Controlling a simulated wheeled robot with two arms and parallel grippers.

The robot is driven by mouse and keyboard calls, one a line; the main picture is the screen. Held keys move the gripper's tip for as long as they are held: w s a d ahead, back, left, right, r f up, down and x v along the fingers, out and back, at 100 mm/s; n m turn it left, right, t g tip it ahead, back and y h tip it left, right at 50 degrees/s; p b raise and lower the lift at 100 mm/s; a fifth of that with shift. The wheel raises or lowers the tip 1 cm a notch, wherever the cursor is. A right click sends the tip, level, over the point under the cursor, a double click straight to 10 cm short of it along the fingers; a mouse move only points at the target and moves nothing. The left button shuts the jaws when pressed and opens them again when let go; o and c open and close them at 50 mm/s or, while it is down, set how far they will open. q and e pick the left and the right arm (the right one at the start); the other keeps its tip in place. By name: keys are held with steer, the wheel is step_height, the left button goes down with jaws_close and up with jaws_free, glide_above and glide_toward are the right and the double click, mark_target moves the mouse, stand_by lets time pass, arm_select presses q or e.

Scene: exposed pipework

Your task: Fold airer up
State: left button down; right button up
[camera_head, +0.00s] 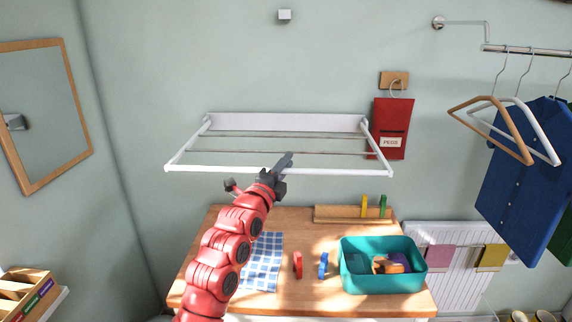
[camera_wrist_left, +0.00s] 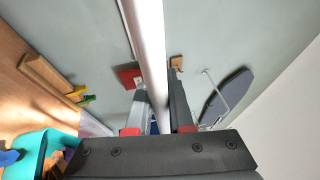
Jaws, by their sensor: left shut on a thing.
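The white airer (camera_head: 285,122) is mounted on the wall and stands out from it, roughly level, with its side arms and thin cross rails spread. Its thick white front bar (camera_head: 215,169) runs across above the table. My left gripper (camera_head: 284,163) is at the middle of this front bar, shut on it. In the left wrist view the bar (camera_wrist_left: 149,50) passes between the dark fingers of my left gripper (camera_wrist_left: 160,105). The fingers and wrist hide a short stretch of the bar. My right gripper is in neither view.
Below is a wooden table (camera_head: 220,222) with a checked cloth (camera_head: 263,262), red and blue pegs and a teal bin (camera_head: 382,282). A red peg bag (camera_head: 392,128) hangs right of the airer. Hangers and a blue shirt (camera_head: 525,165) hang farther right. The wall above the airer is mostly clear.

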arm_select(q)
steer(key=shift+r, duration=0.1)
stand_by(0.8)
steer(key=w+r+g+p, duration=0.1)
steer(key=w+r+p, duration=0.1)
steer(key=r, duration=0.7)
steer(key=w+r+n+g+y+p, duration=0.1)
steer(key=w+r, duration=0.3)
steer(key=r, duration=0.6)
steer(key=shift+w+n+g+p, duration=0.15)
steer(key=shift+n+g+p, duration=0.15)
steer(key=shift+g+p, duration=0.4)
steer(key=shift+r, duration=0.1)
